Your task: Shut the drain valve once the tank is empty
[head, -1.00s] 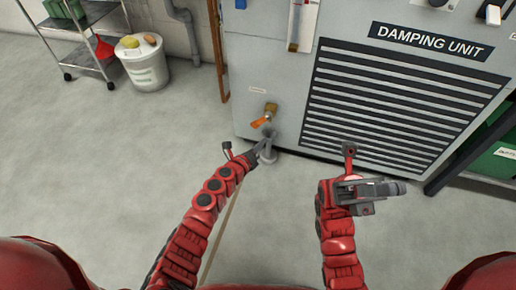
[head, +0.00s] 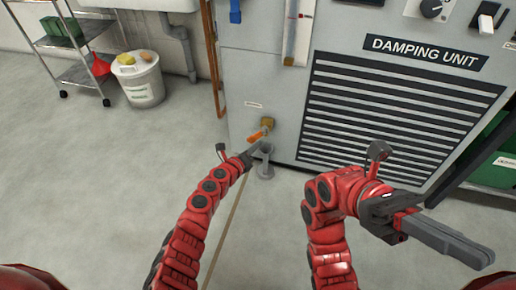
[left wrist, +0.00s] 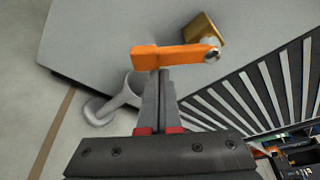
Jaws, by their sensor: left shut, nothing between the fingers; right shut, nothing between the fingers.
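The drain valve is low on the front of the grey damping unit (head: 400,100). It has a brass body (head: 267,122) and an orange lever (head: 256,136). In the left wrist view the orange lever (left wrist: 175,54) lies roughly crosswise, with the brass body (left wrist: 204,30) at its right end. My left gripper (head: 259,147) is shut and empty, its tips at the lever's free end; I cannot tell whether they touch. A grey drain funnel (head: 265,168) stands on the floor below the valve. My right gripper (head: 470,252) is shut and empty, out over the floor at the right.
A sight gauge (head: 298,30) is on the panel above the valve. A white bucket (head: 142,85) and a wire cart (head: 75,45) stand at the back left. A dark shelf with green boxes (head: 495,170) is at the right. The floor at left is clear.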

